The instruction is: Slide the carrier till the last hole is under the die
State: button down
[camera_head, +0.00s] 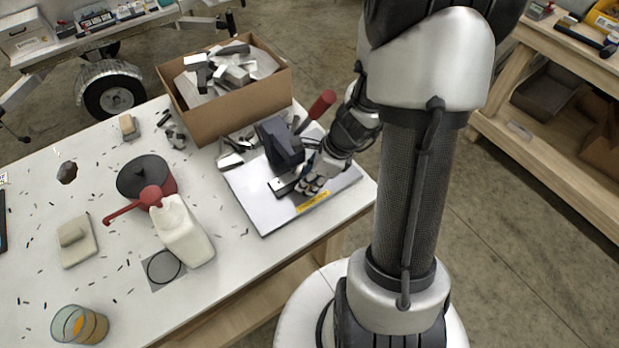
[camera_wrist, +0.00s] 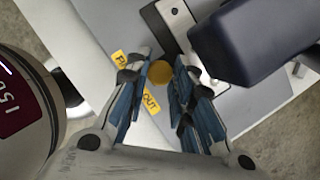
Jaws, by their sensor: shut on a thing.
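A dark press (camera_head: 280,143) with a red handle (camera_head: 318,104) stands on a pale board (camera_head: 262,218); its dark body also fills the upper right of the wrist view (camera_wrist: 255,38). The carrier (camera_wrist: 178,22) is a metal strip with a hole near its end, running beside and under the press. A round brass-coloured knob (camera_wrist: 160,72) lies at the near end of the carrier. My gripper (camera_wrist: 163,86) has its blue-padded fingers on either side of the knob, shut on it. In the head view my gripper (camera_head: 311,184) is in front of the press. The die and the other holes are hidden.
A yellow label (camera_head: 312,202) lies on the board's front edge, with "OUT" readable in the wrist view. A cardboard box (camera_head: 215,115) of metal parts stands behind. Table right of the board is narrow.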

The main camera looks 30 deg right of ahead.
jog(key=shift+d, duration=0.1)
jog(key=d+p, duration=0.1)
jog(key=d, duration=0.4)
jog(key=shift+w+p, duration=0.15)
jog(key=shift+p, duration=0.2)
jog(key=shift+a, duration=0.1)
jog(key=c, duration=1.7)
grip_release()
jog(key=shift+o, duration=0.2)
jog(key=shift+r, duration=0.3)
jog(key=s+d, duration=0.5)
jog(key=d, duration=0.1)
jog(key=s+d, duration=0.3)
jog(key=shift+s+r, duration=0.25)
jog(key=shift+s, duration=0.05)
